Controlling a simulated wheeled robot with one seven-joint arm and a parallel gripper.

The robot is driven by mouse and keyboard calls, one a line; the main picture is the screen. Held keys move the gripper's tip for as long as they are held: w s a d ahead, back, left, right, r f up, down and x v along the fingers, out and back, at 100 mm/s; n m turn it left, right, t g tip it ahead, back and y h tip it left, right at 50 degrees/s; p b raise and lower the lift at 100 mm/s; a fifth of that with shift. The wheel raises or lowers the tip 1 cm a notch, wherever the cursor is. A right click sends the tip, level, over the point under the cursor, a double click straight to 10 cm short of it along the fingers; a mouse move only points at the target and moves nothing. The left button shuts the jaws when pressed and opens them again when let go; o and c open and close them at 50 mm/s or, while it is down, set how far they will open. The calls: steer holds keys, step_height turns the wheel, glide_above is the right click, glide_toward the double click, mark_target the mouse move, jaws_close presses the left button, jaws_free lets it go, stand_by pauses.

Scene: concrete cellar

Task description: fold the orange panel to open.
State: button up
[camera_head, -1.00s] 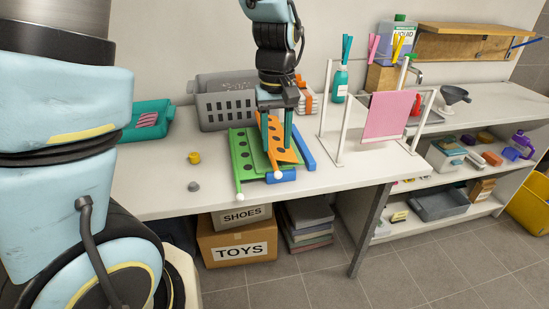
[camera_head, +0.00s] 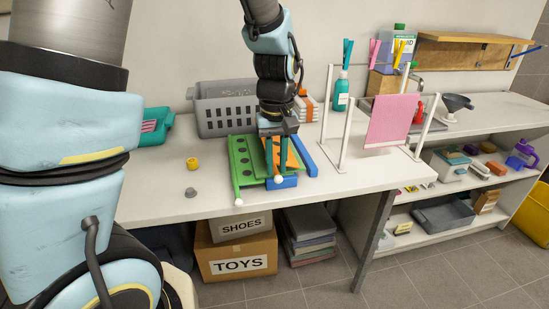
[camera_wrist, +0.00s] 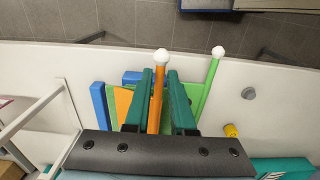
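The orange panel (camera_head: 293,158) lies on the worktop beside a green panel with dark holes (camera_head: 243,160). In the wrist view, an orange bar with a white ball end (camera_wrist: 158,95) runs between my gripper's teal fingers (camera_wrist: 160,85). Narrow gaps seem to show beside the bar, so the fingers look parted around it, not clamped. A flat orange part (camera_wrist: 123,104) shows left of the fingers. In the head view, my gripper (camera_head: 277,165) points down over the panels and hides part of the orange one. A green bar with a white ball (camera_wrist: 212,80) lies to the right.
Blue pieces (camera_head: 304,158) flank the panels. A white drying frame with a pink cloth (camera_head: 390,120) stands close to the right. A grey basket (camera_head: 228,117) is behind. A yellow knob (camera_head: 192,163) and a grey knob (camera_head: 191,192) lie on clear worktop left.

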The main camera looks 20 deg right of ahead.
jaws_close()
steer(key=shift+s+d+r+p, duration=0.1)
steer(key=shift+d+r+p, duration=0.65)
steer(key=shift+r+p, duration=0.25)
steer(key=shift+s+d+r+p, duration=0.1)
steer(key=shift+d+r+p, duration=0.2)
steer(key=shift+d+p, duration=0.2)
steer(key=shift+s+d+r+p, duration=0.1)
steer(key=shift+d+r+p, duration=0.15)
steer(key=shift+d+p, duration=0.15)
steer(key=shift+d, duration=0.1)
